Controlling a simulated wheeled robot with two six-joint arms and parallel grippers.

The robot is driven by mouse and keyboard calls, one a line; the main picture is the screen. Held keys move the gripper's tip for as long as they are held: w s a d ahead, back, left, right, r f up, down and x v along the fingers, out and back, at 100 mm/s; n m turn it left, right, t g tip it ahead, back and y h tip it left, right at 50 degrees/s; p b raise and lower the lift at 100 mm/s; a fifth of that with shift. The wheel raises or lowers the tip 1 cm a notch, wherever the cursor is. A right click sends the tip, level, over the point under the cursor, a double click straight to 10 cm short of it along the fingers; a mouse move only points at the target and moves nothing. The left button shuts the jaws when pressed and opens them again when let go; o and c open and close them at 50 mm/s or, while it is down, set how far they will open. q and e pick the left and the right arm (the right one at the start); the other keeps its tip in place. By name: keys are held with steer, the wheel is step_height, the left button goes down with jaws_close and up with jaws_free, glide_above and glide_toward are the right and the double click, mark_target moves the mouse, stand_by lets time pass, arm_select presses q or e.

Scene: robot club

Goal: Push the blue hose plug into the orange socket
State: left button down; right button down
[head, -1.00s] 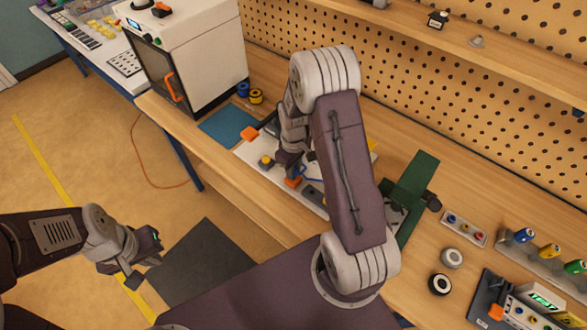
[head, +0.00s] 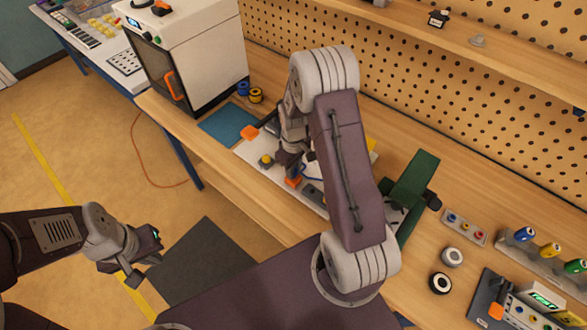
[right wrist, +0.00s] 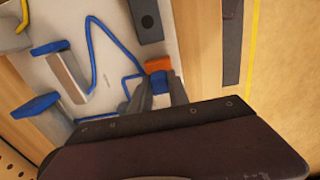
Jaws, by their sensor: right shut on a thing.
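My right gripper (right wrist: 160,97) is shut on the blue hose plug (right wrist: 160,86), which shows between its fingers in the right wrist view. The orange socket (right wrist: 157,65) is directly in front of the plug. The plug's front end appears to meet the socket; how deep it sits I cannot tell. The blue hose (right wrist: 112,40) bends across a pale board (right wrist: 108,75). In the head view the socket (head: 293,182) shows beside the gripper, and my right arm hides much of the board. My left gripper (head: 145,268) is open and empty, away from the bench over the floor.
The board lies on a wooden bench (head: 225,170) with a blue mat (head: 228,125) and a white machine (head: 190,50) to the left. A green fixture (head: 415,182) and two small wheels (head: 452,257) are to the right. A pegboard (head: 430,90) stands behind.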

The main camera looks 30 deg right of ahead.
steer(key=shift+f, duration=0.5)
stand_by(0.8)
steer(key=c, duration=1.4)
jaws_free()
step_height(320, 180, up, 6)
steer(key=p, duration=0.4)
steer(key=shift+f+p, duration=0.2)
steer(key=shift+p, duration=0.1)
steer(key=o, duration=0.5)
steer(key=shift+o, duration=0.2)
